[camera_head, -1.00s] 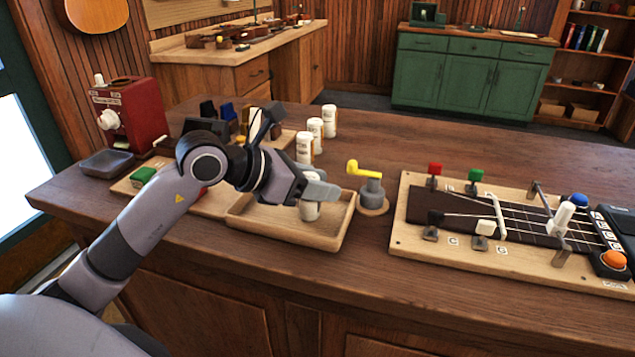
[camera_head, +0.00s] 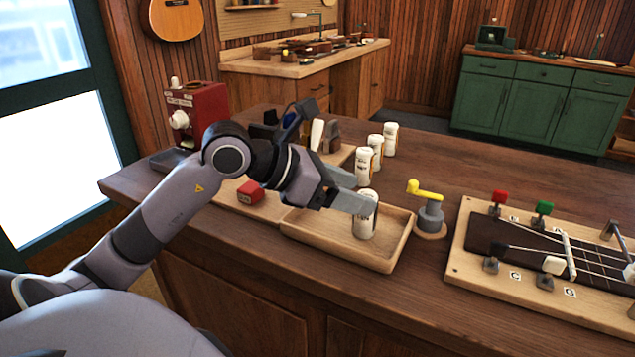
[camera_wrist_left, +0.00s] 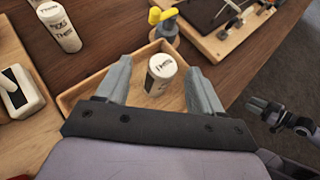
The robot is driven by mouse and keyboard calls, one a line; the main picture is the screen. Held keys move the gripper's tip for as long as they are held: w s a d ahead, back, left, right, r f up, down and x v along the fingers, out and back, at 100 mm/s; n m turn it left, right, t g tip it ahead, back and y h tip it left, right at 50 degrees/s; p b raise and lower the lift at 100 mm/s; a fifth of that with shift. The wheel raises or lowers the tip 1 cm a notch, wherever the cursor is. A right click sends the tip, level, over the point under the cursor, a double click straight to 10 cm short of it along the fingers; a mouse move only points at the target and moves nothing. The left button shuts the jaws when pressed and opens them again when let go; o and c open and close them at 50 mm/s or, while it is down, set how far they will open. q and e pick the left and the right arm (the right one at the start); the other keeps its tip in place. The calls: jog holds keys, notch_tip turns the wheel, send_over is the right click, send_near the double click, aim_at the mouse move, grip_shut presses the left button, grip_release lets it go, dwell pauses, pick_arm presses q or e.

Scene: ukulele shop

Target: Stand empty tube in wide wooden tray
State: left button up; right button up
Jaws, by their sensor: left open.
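A white tube (camera_head: 367,222) with dark lettering stands upright in the wide wooden tray (camera_head: 333,254), near its right side. The tube also shows in the left wrist view (camera_wrist_left: 160,72), between the fingers and apart from them. My left gripper (camera_head: 362,192) is open, with its fingers at the height of the tube's top. In the left wrist view, part of the tray floor is hidden behind the gripper body. My right gripper (camera_wrist_left: 290,118) shows small at the right edge of the left wrist view; its jaws are unclear.
Several similar white tubes, one of them here (camera_head: 364,166), stand behind the tray. A grey post with a yellow crank (camera_head: 430,212) stands just right of it. A fretboard on a wooden board (camera_head: 545,262) lies farther right. A red block (camera_head: 250,192) and a red machine (camera_head: 197,112) are left.

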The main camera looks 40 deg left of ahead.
pick_arm(q)
jog(key=b+v, duration=0.1)
jog(key=v, duration=0.5)
jog(key=shift+s, duration=0.25)
jog(key=shift+a+r, duration=0.15)
dwell(0.3)
